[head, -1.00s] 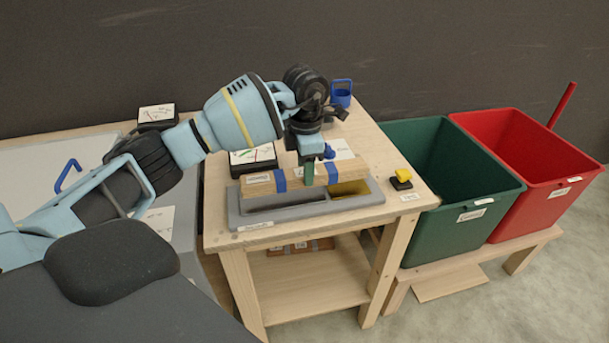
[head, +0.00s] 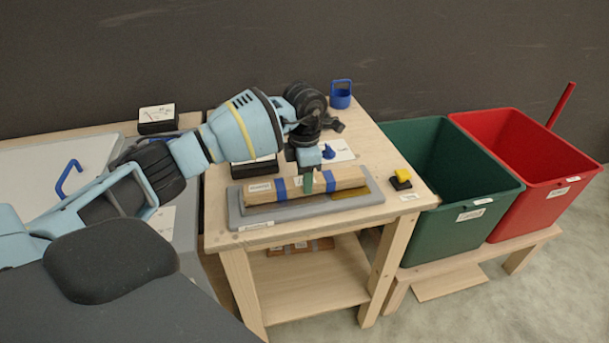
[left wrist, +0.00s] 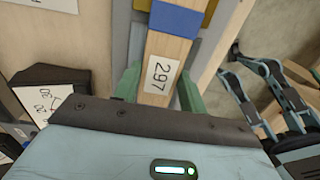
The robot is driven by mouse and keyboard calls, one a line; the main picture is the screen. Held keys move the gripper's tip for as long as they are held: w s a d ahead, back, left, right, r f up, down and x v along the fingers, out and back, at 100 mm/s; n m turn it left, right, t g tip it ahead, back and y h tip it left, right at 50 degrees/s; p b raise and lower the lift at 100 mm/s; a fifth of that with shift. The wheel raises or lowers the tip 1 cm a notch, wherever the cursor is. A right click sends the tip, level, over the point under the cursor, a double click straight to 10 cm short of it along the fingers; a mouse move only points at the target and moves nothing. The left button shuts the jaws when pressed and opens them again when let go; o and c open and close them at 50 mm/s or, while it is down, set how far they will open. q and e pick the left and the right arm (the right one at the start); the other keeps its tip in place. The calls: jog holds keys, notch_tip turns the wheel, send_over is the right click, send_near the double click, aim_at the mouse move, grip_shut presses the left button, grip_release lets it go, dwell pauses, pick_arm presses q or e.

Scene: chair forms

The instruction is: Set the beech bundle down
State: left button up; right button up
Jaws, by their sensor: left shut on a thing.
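The beech bundle (head: 262,194) is a long pale wooden piece with blue bands. It lies lengthwise over the grey tray (head: 306,208) on the wooden table. My left gripper (head: 308,184) is above the bundle's middle, its green fingers shut on it. In the left wrist view the bundle (left wrist: 175,46) runs away between the green fingers (left wrist: 158,90), with a label reading 297 and a blue band. Whether the bundle's underside touches the tray floor is hidden. My right gripper is not in view.
A green bin (head: 455,225) and a red bin (head: 530,207) stand at the right on a low bench. A blue holder (head: 340,94), a blue knob (head: 328,152) and a yellow-and-black block (head: 401,179) are on the table. More bundles (head: 300,246) lie on the lower shelf.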

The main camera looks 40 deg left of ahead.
pick_arm(q)
jog(key=o, duration=1.2)
jog(key=shift+f, duration=0.1)
notch_tip(320, 180, up, 12)
jog(key=shift+r, duration=0.15)
